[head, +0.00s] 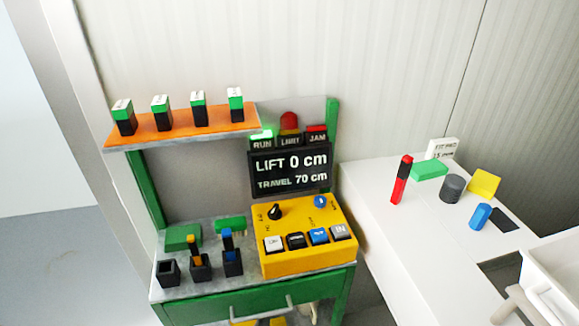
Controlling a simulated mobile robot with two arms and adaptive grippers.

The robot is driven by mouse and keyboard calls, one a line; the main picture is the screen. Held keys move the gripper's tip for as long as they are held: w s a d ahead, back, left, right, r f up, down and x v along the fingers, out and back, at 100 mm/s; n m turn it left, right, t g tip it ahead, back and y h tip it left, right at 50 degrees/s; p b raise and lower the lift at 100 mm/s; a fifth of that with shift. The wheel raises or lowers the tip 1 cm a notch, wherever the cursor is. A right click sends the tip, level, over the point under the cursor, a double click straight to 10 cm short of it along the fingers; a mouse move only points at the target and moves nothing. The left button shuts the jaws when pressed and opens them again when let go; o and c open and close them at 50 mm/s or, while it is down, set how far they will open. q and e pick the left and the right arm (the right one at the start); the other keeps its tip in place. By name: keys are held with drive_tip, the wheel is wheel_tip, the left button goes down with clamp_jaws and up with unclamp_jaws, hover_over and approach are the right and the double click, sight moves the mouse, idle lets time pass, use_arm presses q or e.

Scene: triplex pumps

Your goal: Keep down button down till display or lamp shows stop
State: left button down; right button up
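A yellow control box (302,262) stands on the bench with a row of push buttons: a white one (274,243), a black one (296,241), a blue one (319,236) and a light grey one (341,232). Their labels are too small to read surely, so I cannot tell which is down. A black knob (275,211) and a blue knob (320,202) sit above them. The black display (290,172) reads LIFT 0 cm, TRAVEL 70 cm. The RUN lamp (262,135) glows green; the LIMIT lamp (289,122) and red JAM lamp (316,131) look unlit. Neither gripper is in view.
An orange shelf (180,134) holds several black-and-green blocks. Black holders, two with coloured pieces, and green blocks stand left of the box on the bench (243,262). A white table (405,235) at right carries a red-and-black stick (401,180) and several blocks. A white tray (550,290) is lower right.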

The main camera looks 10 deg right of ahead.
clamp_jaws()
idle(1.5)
